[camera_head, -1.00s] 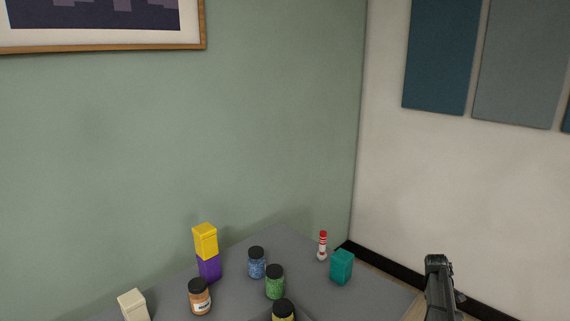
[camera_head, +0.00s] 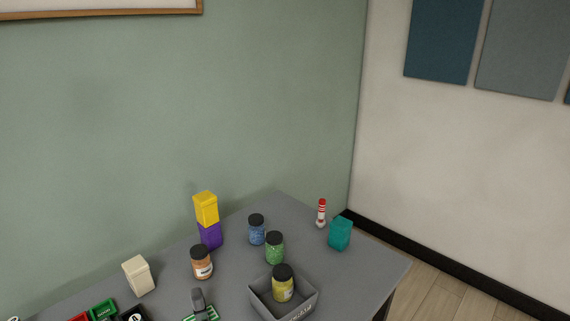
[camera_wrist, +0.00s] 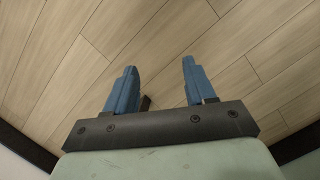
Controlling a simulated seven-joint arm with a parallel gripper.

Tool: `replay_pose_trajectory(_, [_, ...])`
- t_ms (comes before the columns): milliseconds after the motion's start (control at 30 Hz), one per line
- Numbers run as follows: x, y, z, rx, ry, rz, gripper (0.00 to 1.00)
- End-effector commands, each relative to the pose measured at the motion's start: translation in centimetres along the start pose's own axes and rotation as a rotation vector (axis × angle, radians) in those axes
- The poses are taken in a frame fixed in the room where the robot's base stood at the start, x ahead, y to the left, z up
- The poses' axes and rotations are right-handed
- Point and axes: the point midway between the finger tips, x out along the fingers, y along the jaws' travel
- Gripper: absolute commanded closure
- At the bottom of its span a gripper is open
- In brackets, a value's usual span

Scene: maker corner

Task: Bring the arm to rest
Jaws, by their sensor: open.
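My gripper (camera_wrist: 158,82) shows in the wrist view with its two blue fingers spread apart. Nothing is between the fingers. Below them in that view is the wooden floor (camera_wrist: 170,30). My gripper and arm do not show in the head view now.
The grey table (camera_head: 345,275) holds a grey bin (camera_head: 268,307) with a yellow jar (camera_head: 283,288) in it. Blue (camera_head: 257,232), green (camera_head: 275,250) and orange (camera_head: 202,265) jars stand nearby. A yellow block (camera_head: 206,210) sits on a purple one (camera_head: 211,237). A teal block (camera_head: 340,235) stands near the right edge.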

Motion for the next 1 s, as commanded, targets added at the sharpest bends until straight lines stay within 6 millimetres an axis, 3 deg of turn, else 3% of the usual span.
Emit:
replay_pose_trajectory(33, [1.0,-2.1,1.7,0.008,-0.026,-0.017,0.45])
replay_pose_trajectory(200, [3.9,-7.7,6.2,0.056,-0.11,-0.061,0.45])
replay_pose_trajectory(500, [7.1,-14.8,14.5,0.141,-0.258,-0.101,0.45])
replay_pose_trajectory(700, [7.9,-16.7,17.4,0.174,-0.31,-0.106,0.45])
replay_pose_trajectory(1000, [7.9,-16.7,17.4,0.174,-0.31,-0.106,0.45])
